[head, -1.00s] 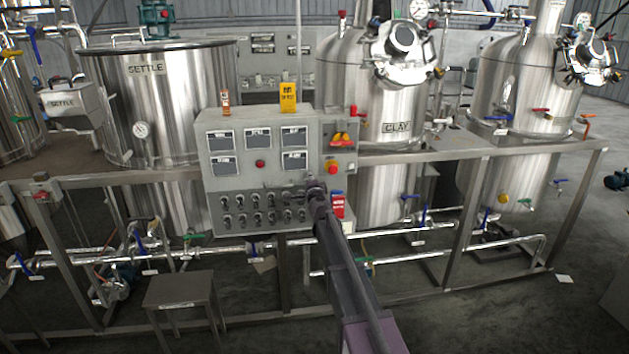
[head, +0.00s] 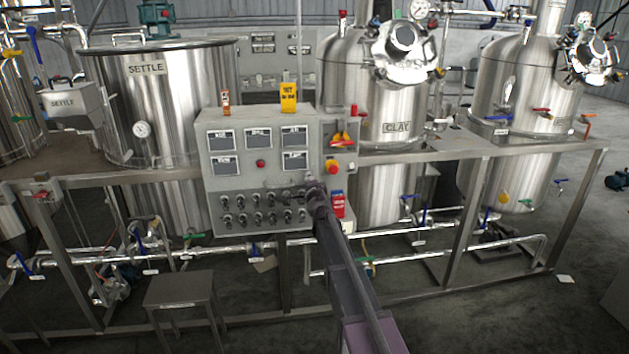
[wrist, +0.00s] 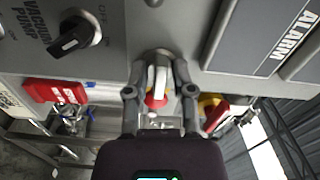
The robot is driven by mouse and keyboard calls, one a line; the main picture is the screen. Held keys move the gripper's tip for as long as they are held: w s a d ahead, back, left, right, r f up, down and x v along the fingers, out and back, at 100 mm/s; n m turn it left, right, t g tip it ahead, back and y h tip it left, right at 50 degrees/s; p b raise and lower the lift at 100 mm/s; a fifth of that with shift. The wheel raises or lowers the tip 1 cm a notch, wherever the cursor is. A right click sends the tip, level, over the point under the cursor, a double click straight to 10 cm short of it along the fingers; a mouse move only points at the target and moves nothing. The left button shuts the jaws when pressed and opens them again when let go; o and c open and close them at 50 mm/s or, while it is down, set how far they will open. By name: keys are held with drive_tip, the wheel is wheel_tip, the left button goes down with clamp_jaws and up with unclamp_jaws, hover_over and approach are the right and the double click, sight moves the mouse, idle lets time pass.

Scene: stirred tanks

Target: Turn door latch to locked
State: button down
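The door latch (wrist: 160,76) is a small silver handle on a round base at the edge of the grey control cabinet (head: 206,150). In the wrist view it stands between the two fingers of my gripper (wrist: 159,68). The fingers are apart, one on each side of the latch, with a narrow gap showing beside it. I see no clear grip on it. In the head view my gripper (head: 308,192) is at the cabinet's lower right, and my wrist and arm hide the latch there.
A black vacuum pump knob (wrist: 75,38) sits left of the latch in the wrist view. A red tag (wrist: 55,91) and a red-and-yellow switch (wrist: 212,108) are close by. A steel frame rail (head: 430,153) runs to the right.

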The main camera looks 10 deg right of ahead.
drive_tip(key=c, duration=0.7)
unclamp_jaws()
drive_tip(key=shift+a, duration=0.35)
drive_tip(key=shift+d, duration=0.1)
drive_tip(key=s, duration=1.2)
